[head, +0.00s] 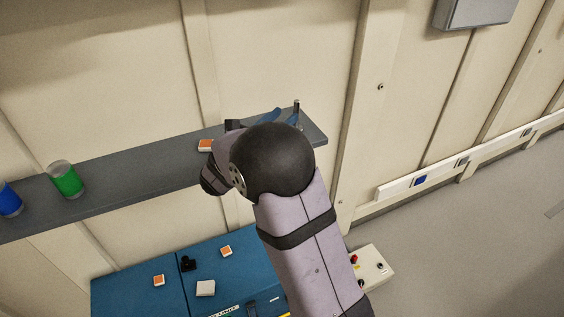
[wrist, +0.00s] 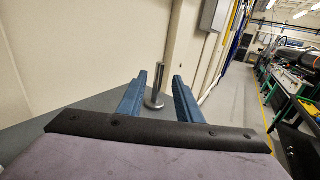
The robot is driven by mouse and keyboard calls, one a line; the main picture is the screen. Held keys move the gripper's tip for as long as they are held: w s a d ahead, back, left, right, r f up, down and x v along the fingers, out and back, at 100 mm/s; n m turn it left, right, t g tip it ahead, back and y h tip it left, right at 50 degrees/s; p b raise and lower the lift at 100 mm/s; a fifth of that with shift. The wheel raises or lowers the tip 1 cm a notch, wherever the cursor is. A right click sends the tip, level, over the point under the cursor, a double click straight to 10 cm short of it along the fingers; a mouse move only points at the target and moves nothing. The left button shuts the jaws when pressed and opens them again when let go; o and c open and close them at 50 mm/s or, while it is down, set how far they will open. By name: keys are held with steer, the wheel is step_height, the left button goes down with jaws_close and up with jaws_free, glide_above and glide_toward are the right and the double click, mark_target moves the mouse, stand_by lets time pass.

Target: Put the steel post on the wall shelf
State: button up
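The steel post (head: 297,107) is a slim shiny cylinder standing upright near the right end of the grey wall shelf (head: 120,188). In the wrist view the post (wrist: 159,84) rises from a wider round base resting on the shelf (wrist: 85,125). My gripper (wrist: 160,76) is open, its two blue fingers either side of the post in that view, with gaps on both sides. In the head view my gripper (head: 286,113) is just left of the post, partly hidden by my wrist. The post's lower part is partly hidden there.
A green cup (head: 66,180) and a blue cup (head: 9,198) stand at the shelf's left. An orange-topped block (head: 205,145) lies on the shelf beside my arm. Below are a blue cabinet top (head: 130,290) with small items and a white control box (head: 370,266).

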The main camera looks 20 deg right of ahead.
steer(key=s+f+m+g+y, duration=0.3)
steer(key=s+f+m+g, duration=0.3)
steer(key=s, duration=0.4)
steer(key=s+f+m+g+y, duration=0.35)
steer(key=s+f+m, duration=0.3)
steer(key=s, duration=0.45)
steer(key=s+a+f+m+y, duration=0.3)
steer(key=s+a+m+y, duration=0.1)
steer(key=a+m, duration=0.2)
steer(key=s+a+f+m+y, duration=0.3)
steer(key=s+a+m+y, duration=0.1)
steer(key=a, duration=0.4)
steer(key=shift+s+a+f+m, duration=0.15)
steer(key=shift+s+f+m, duration=0.25)
steer(key=shift+m, duration=0.75)
